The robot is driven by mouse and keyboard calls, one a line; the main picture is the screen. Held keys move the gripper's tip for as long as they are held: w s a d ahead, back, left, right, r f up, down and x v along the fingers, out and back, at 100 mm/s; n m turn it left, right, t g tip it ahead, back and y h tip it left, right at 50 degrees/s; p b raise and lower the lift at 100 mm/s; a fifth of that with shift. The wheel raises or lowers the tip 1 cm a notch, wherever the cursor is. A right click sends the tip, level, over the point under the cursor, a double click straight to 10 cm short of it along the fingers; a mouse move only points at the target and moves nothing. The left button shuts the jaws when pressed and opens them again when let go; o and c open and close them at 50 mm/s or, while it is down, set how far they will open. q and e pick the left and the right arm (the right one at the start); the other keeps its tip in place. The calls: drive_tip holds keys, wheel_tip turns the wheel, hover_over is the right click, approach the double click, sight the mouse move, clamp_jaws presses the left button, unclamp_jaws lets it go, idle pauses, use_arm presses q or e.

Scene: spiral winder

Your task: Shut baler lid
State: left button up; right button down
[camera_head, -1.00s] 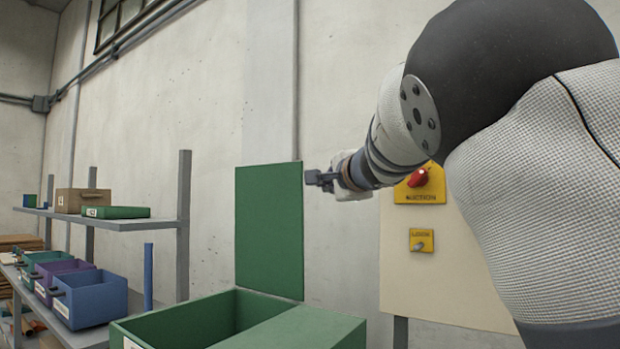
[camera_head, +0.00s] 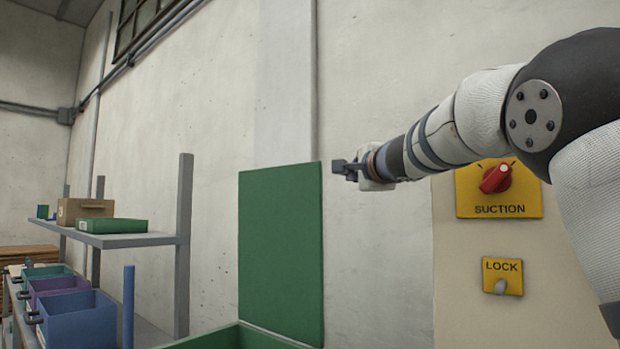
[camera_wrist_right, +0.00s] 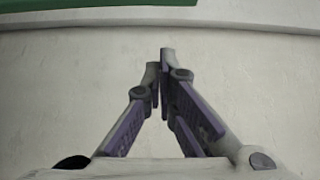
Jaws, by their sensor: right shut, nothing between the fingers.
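The baler lid (camera_head: 281,250) is a flat green panel standing upright, open, at the back of the green baler box (camera_head: 232,338). Only the box's top rim shows at the bottom of the head view. My right gripper (camera_head: 338,167) is shut and empty, just right of the lid's upper right corner, apart from it in the picture. In the right wrist view my right gripper's fingertips (camera_wrist_right: 161,68) meet in front of a pale wall, and a green strip (camera_wrist_right: 95,4), perhaps the lid, crosses the top left. My left gripper is not in view.
A pale panel at right carries a yellow SUCTION plate with a red knob (camera_head: 496,178) and a yellow LOCK switch (camera_head: 502,277). A grey shelf (camera_head: 130,240) at left holds a green tray and a brown box; coloured bins (camera_head: 78,320) stand below it.

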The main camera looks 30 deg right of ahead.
drive_tip(key=shift+d+x, duration=0.25)
drive_tip(key=shift+x, duration=3.3)
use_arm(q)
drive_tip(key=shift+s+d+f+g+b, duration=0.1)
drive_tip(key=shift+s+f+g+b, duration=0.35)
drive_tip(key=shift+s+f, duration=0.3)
use_arm(e)
drive_tip(key=a, duration=0.1)
drive_tip(key=s+a, duration=0.1)
drive_tip(key=a, duration=0.2)
drive_tip(key=shift+s+f, duration=0.25)
drive_tip(key=shift+s+r, duration=0.1)
